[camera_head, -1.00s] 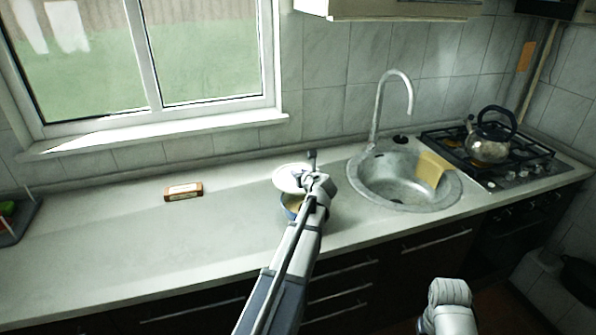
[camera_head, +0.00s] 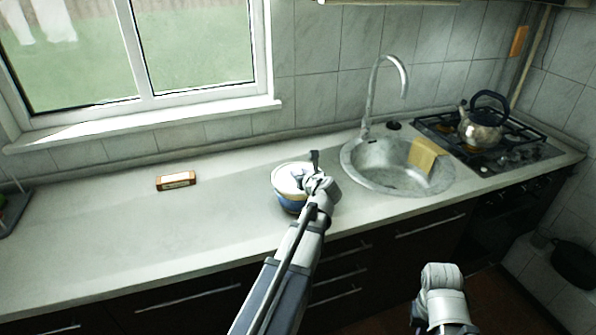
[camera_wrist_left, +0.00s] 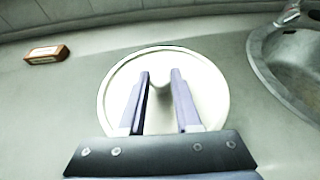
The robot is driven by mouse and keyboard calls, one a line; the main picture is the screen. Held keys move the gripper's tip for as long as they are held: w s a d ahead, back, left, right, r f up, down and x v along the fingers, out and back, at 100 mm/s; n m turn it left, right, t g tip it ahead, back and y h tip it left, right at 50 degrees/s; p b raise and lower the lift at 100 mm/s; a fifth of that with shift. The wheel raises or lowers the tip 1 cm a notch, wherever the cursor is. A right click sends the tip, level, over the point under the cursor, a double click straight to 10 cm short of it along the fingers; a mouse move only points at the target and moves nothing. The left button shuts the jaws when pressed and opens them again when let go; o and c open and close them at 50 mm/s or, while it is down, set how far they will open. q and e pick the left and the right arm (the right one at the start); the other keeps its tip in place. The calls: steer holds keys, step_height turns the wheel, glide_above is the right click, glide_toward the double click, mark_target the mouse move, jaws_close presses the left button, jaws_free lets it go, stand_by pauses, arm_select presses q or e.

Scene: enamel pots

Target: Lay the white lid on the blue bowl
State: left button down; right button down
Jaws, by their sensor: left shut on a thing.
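The white lid (camera_head: 284,176) is round and lies level across the top of the blue bowl (camera_head: 288,204) on the counter, with no clear gap between them. My left gripper (camera_head: 302,180) is above the lid, shut on its knob. In the left wrist view the lid (camera_wrist_left: 213,92) fills the middle, with my left gripper's fingers (camera_wrist_left: 161,74) on either side of the knob. The lid hides the bowl there. The wrist and arm cover the bowl's right side in the head view. My right gripper does not show; only part of that arm does.
A small brown box (camera_head: 176,180) lies on the counter to the left. The sink (camera_head: 357,178) with a yellow sponge (camera_head: 423,155) is to the right, and a kettle (camera_head: 480,128) stands on the stove beyond.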

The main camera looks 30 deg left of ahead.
arm_select(q)
steer(key=shift+f+b, duration=0.7)
steer(key=shift+f, duration=0.35)
steer(key=shift+c, duration=0.2)
jaws_free()
steer(key=shift+r, duration=0.2)
steer(key=shift+r+p, duration=1.6)
steer(key=shift+p, duration=0.2)
steer(key=shift+w+a+r+p, duration=0.3)
steer(key=shift+w+a, duration=0.8)
steer(key=shift+a, duration=0.2)
steer(key=shift+w+a+r+p, duration=0.35)
steer(key=shift+w+a, duration=0.75)
steer(key=shift+a, duration=0.2)
steer(key=shift+w+a+r+p, duration=0.3)
steer(key=shift+w+a, duration=0.8)
steer(key=shift+a, duration=0.2)
